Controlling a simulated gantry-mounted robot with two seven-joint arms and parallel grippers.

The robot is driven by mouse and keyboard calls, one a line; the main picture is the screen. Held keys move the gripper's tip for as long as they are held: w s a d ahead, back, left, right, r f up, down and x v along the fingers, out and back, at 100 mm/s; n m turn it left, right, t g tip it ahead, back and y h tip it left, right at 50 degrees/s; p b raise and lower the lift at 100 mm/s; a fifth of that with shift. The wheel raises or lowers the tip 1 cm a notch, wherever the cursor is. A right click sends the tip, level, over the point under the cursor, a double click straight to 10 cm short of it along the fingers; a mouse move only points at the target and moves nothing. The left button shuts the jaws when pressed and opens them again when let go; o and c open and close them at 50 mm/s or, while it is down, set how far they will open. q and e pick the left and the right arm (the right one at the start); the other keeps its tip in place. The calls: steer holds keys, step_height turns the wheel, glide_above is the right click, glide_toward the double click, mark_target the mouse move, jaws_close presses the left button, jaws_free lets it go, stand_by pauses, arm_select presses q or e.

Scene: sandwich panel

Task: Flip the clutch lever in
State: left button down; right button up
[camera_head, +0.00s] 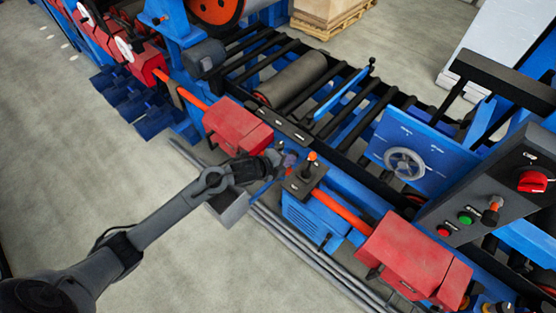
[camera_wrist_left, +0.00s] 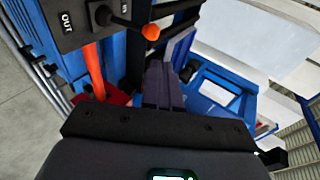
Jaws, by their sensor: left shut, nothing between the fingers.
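The clutch lever has an orange knob (camera_head: 312,156) and stands on a dark plate on the blue machine's near side. In the left wrist view its knob (camera_wrist_left: 150,32) is on a dark stalk rising from a plate (camera_wrist_left: 85,18) marked OUT at the left and IN toward the right. My left gripper (camera_head: 284,160) is just left of the knob in the head view. In the wrist view its fingers (camera_wrist_left: 160,85) are together and empty, below the knob in the picture. I cannot tell whether they touch the lever. My right gripper is not in view.
Red housings (camera_head: 238,125) and (camera_head: 412,257) flank the lever, joined to an orange bar. A grey handwheel (camera_head: 405,164) and a control panel (camera_head: 490,190) with buttons are to the right. Rollers (camera_head: 292,78) lie behind. Open floor (camera_head: 110,185) is at the left.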

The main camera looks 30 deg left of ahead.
arm_select(q)
steer(key=shift+v, duration=2.4)
steer(key=shift+w+r, duration=0.1)
steer(key=s+d+f+n+g, duration=0.1)
steer(key=s+d+f+n, duration=0.1)
steer(key=s+d+f, duration=0.35)
steer(key=s+d+f+n+g, duration=0.1)
steer(key=s+d+f+n, duration=0.15)
steer(key=s, duration=0.55)
steer(key=s+r+n+g+y, duration=0.1)
steer(key=s+n+y, duration=0.1)
steer(key=s+n, duration=0.4)
steer(key=s+a+r+n+g+y, duration=0.2)
steer(key=s+a+r+n+g, duration=0.2)
steer(key=s+n, duration=0.4)
step_height(320, 180, up, 12)
steer(key=p, duration=1.3)
steer(key=shift+s+a+r+g, duration=0.2)
steer(key=shift+s+g, duration=0.1)
